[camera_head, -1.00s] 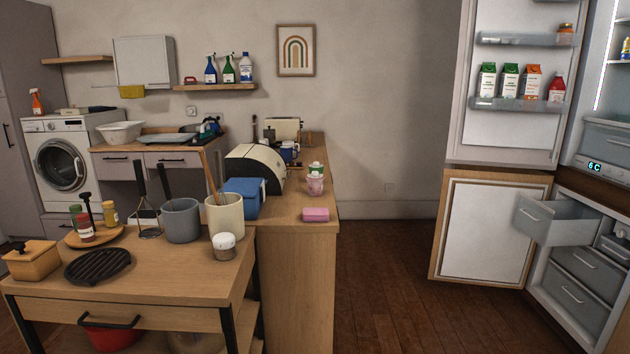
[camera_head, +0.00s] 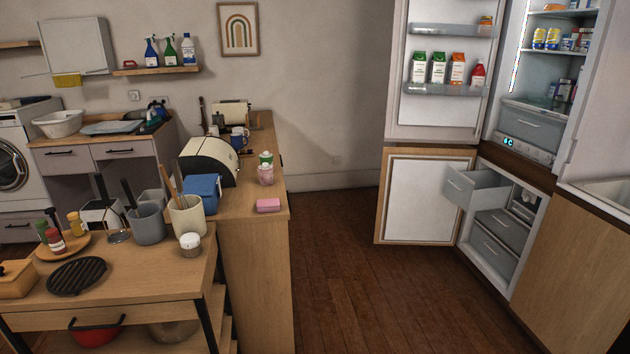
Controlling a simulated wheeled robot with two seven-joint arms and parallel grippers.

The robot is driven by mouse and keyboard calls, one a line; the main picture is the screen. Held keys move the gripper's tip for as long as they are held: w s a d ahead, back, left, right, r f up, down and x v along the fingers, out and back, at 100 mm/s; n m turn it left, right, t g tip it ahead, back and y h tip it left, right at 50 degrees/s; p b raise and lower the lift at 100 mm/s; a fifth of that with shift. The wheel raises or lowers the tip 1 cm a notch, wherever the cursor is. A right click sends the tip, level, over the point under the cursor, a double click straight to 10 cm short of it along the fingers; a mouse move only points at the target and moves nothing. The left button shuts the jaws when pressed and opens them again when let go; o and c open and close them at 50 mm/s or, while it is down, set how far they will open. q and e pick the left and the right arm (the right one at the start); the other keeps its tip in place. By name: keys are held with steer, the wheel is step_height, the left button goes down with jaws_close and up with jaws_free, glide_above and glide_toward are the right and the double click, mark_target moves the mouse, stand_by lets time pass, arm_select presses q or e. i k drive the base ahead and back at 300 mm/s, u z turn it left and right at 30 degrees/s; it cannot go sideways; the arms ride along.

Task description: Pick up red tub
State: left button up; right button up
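A red rounded container (camera_head: 97,336) shows low under the wooden trolley's top, at the bottom left. The drawer front and its black handle hide part of it, and I cannot tell for sure that it is the red tub. No other red tub shows clearly. Neither of my grippers is in view.
The trolley (camera_head: 140,285) bears a black grill plate (camera_head: 77,276), grey pot (camera_head: 147,223) and utensil crock (camera_head: 187,216). A counter (camera_head: 253,227) adjoins it. At right the fridge (camera_head: 533,110) stands open, a freezer drawer (camera_head: 475,186) pulled out. The floor (camera_head: 365,290) between is clear.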

mark_target(266, 175)
steer(key=z, duration=0.75)
steer(key=k, duration=1.05)
steer(key=z, duration=0.45)
steer(key=i, duration=2.05)
steer(key=u, duration=0.9)
steer(key=i, duration=2.05)
steer(key=u, duration=2.05)
steer(key=i, duration=1)
steer(key=u, duration=0.95)
